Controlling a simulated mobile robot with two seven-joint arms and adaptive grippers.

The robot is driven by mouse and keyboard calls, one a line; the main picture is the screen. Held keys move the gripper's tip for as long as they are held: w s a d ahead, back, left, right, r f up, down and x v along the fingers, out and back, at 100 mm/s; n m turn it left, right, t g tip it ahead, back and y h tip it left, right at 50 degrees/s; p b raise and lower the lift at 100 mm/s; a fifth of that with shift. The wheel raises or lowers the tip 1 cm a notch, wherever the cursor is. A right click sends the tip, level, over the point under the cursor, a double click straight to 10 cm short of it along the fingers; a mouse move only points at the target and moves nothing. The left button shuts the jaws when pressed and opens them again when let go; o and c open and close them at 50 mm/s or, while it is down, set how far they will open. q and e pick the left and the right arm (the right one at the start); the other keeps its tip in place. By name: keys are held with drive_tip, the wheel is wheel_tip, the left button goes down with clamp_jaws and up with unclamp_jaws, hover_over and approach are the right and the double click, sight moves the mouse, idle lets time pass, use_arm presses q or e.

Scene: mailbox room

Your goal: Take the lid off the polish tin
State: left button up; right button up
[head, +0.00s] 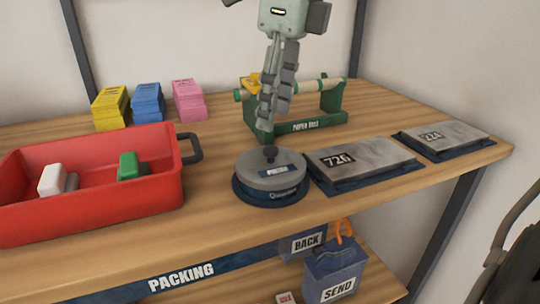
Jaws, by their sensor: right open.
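The polish tin (272,192) stands upright on the wooden bench, on a dark blue round base. My right gripper (268,122) comes down from above and points downward, open and empty. Its fingertips are above and just behind the knob in the picture; whether they touch it I cannot tell, but they look apart. My left gripper is not in view.
A red tray (120,205) with small blocks stands left of the tin. Grey slabs marked 726 (366,160) and 234 (446,140) lie to the right. A green paper-roll stand (320,122) is behind. Yellow, blue and pink stacks (148,102) stand back left.

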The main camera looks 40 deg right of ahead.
sight(271, 148)
drive_tip(key=f, duration=0.6)
drive_tip(key=shift+w+f, duration=0.25)
drive_tip(key=shift+w, duration=0.15)
clamp_jaws()
drive_tip(key=shift+r, duration=0.1)
